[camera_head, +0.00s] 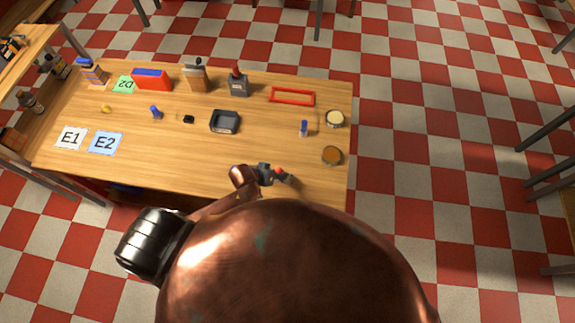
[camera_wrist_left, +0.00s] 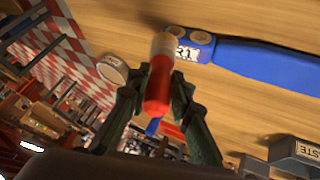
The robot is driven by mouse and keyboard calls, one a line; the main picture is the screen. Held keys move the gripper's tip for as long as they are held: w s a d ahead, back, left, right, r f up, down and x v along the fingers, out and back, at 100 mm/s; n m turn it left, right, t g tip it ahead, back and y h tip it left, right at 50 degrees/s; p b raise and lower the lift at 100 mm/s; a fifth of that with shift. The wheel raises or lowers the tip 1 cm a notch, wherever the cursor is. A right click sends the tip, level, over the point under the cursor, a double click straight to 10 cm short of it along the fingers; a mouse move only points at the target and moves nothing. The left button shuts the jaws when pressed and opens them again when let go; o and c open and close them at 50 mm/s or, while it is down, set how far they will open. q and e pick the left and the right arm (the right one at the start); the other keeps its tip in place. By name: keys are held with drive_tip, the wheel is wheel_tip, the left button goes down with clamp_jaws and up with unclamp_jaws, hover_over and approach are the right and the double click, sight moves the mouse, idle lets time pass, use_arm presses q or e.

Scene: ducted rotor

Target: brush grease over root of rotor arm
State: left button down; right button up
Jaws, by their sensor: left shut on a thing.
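My left gripper (camera_head: 272,174) is low over the near right part of the table. In the left wrist view its two dark fingers (camera_wrist_left: 158,95) are shut on a red-handled tool (camera_wrist_left: 157,88), likely the brush, with a pale end. A long blue piece labelled R1 (camera_wrist_left: 262,62), likely the rotor arm, lies beside that pale end. I cannot tell whether they touch. My right gripper is in neither view.
Two round tins, pale-topped (camera_head: 335,118) and brown-topped (camera_head: 332,155), stand near the right edge. A dark tray (camera_head: 225,121), a red frame (camera_head: 292,96) and a red box (camera_head: 151,79) stand farther back. Cards E1 (camera_head: 71,138) and E2 (camera_head: 105,143) lie left. The table's near middle looks clear.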

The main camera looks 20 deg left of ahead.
sight(288, 181)
use_arm(q)
drive_tip(key=d, duration=0.1)
drive_tip(key=d+p, duration=0.1)
drive_tip(key=d, duration=0.1)
drive_tip(key=shift+w+d+r, duration=0.15)
drive_tip(key=shift+w, duration=0.25)
wheel_tip(288, 181, up, 2)
drive_tip(key=shift+r+p, duration=0.15)
drive_tip(key=shift+p, duration=0.75)
drive_tip(key=shift+r+p, duration=0.6)
drive_tip(key=shift+p, duration=0.1)
drive_tip(key=shift+r, duration=2.2)
